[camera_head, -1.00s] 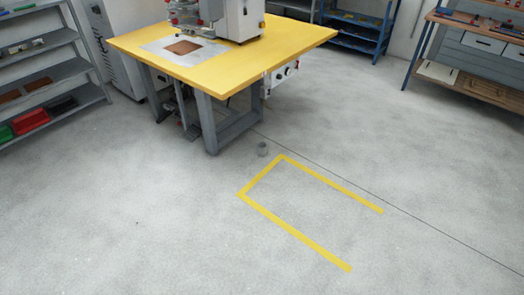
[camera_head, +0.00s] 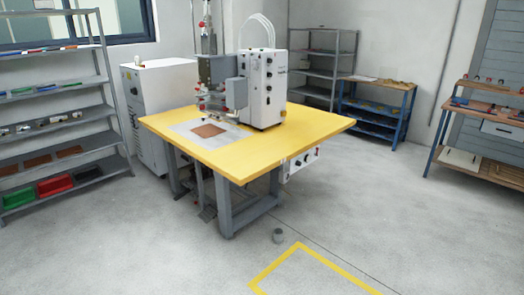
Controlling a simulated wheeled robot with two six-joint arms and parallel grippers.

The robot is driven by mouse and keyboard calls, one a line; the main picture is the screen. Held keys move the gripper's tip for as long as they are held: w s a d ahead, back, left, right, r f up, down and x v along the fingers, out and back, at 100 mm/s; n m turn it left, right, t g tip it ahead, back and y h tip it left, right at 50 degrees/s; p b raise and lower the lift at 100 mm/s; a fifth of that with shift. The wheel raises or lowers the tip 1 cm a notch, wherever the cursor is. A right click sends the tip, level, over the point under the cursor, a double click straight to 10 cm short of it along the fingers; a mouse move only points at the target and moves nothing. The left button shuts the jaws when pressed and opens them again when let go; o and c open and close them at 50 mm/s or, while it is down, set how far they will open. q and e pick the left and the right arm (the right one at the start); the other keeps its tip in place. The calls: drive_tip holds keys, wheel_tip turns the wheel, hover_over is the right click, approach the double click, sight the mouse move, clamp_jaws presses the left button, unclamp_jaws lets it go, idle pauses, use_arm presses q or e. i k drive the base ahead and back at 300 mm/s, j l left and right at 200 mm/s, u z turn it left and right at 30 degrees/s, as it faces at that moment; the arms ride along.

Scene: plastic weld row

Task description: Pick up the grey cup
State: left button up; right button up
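A small grey cup (camera_head: 279,236) stands on the concrete floor, just in front of the yellow-topped table's (camera_head: 313,127) near leg and beside the corner of a yellow floor marking. It looks upright, but it is small in the view. Neither of my grippers shows in the head view.
A white welding machine (camera_head: 262,88) stands on the table. A yellow floor line (camera_head: 273,265) lies near the cup. Grey shelves (camera_head: 60,110) stand at left, a blue rack (camera_head: 375,108) at the back and a wooden workbench (camera_head: 490,166) at right. The floor at right is open.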

sight(278, 236)
drive_tip(key=i+l+z, duration=0.35)
drive_tip(key=i, duration=0.15)
drive_tip(key=i+l+z, duration=0.2)
drive_tip(key=i+z, duration=0.15)
drive_tip(key=i, duration=0.15)
drive_tip(key=i+z, duration=0.35)
drive_tip(key=i, duration=0.15)
drive_tip(key=i+l+u, duration=0.15)
drive_tip(key=i, duration=0.3)
drive_tip(key=i+u, duration=0.2)
drive_tip(key=i, duration=0.25)
drive_tip(key=i+l+u, duration=0.15)
drive_tip(key=i, duration=0.3)
drive_tip(key=i+l+u, duration=0.2)
drive_tip(key=i+l, duration=0.15)
